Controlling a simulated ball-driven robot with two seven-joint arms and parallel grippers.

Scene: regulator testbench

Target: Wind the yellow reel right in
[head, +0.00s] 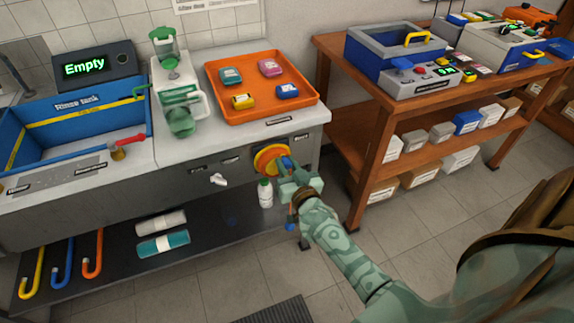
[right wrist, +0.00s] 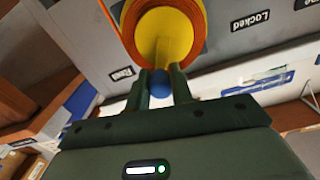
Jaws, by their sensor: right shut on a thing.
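The yellow reel (head: 268,158) with an orange rim is mounted on the front panel of the counter, near its right end. It fills the top of the right wrist view (right wrist: 165,32). A blue knob (right wrist: 160,79) sticks out from the reel's face. My right gripper (head: 286,168) is shut on the blue knob, with one finger on each side of it in the right wrist view (right wrist: 160,88). The knob is partly hidden by the fingers. My left gripper is not in view.
An orange tray (head: 212,88) with several small coloured regulators sits on the counter above. A rinse tank (head: 75,110) stands at the left. A wooden bench (head: 376,118) is to the right.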

